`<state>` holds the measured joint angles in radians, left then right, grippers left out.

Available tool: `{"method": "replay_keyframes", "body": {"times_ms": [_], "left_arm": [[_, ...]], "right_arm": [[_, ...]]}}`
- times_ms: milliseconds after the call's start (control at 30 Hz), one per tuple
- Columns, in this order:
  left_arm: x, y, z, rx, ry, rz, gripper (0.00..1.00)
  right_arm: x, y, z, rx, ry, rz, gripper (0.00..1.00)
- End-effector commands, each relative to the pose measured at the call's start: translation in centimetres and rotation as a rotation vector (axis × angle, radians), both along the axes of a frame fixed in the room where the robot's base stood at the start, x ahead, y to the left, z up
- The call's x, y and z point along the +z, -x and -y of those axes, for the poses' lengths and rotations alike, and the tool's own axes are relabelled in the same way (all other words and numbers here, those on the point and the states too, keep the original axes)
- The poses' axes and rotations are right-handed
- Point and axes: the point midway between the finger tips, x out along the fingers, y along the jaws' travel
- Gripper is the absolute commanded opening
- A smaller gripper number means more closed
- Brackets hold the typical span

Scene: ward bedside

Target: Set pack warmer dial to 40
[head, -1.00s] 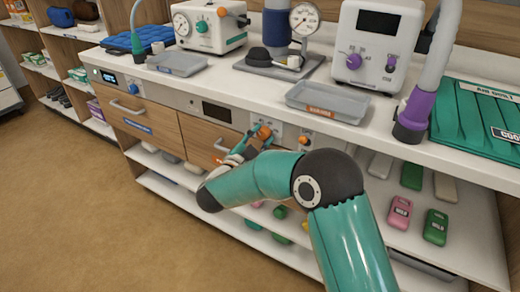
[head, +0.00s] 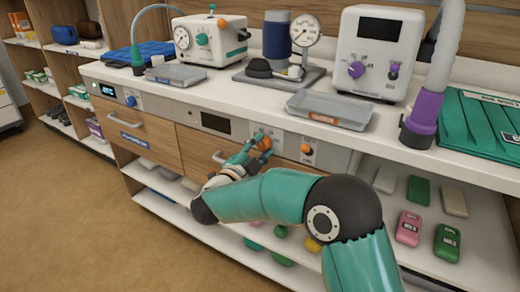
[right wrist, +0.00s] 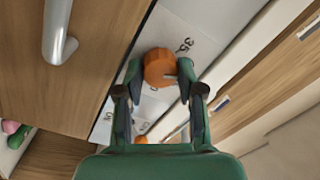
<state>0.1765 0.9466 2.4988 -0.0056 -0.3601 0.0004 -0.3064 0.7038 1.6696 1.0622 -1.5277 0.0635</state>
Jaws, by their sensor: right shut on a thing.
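The orange dial (head: 265,144) sits on the pale control panel at the front of the counter. My right gripper (head: 257,141) reaches it from below and is shut on it. In the right wrist view the dial (right wrist: 159,68) is between the two fingertips, with a pale mark near its right edge. A printed "35" shows above and right of the dial; other numbers are partly hidden or too small to read. My left gripper is not in view.
A second orange knob (head: 306,148) is right of the dial. A dark display (head: 215,123) and a wooden drawer (head: 205,152) are to the left. A grey tray (head: 328,110) stands on the counter above. Shelves with coloured packs lie below.

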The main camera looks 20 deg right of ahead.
Motion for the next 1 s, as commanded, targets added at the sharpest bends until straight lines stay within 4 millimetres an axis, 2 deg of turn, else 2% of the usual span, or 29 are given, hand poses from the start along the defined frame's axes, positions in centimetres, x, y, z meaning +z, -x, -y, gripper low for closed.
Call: {"method": "replay_keyframes", "body": {"times_ms": [33, 67, 200, 633, 767, 1000], "left_arm": [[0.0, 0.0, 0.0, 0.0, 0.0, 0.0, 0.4], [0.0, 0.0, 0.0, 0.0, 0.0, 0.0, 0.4], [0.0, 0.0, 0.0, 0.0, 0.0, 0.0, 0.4], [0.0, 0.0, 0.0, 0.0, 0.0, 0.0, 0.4], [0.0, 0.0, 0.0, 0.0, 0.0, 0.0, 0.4], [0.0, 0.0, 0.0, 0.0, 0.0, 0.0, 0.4]], "right_arm": [[-0.4, 0.1, 0.0, -0.004, -0.002, -0.009, 0.03], [-0.4, 0.1, 0.0, -0.004, -0.002, -0.009, 0.42], [-0.3, 0.1, 0.0, -0.003, -0.001, -0.007, 0.63], [-0.2, 0.5, -0.7, 0.0, 0.0, -0.004, 0.63], [-0.2, 1.5, -2.1, 0.003, 0.001, -0.005, 0.63], [-0.5, 4.5, -5.9, 0.004, 0.001, -0.006, 0.63]]}}
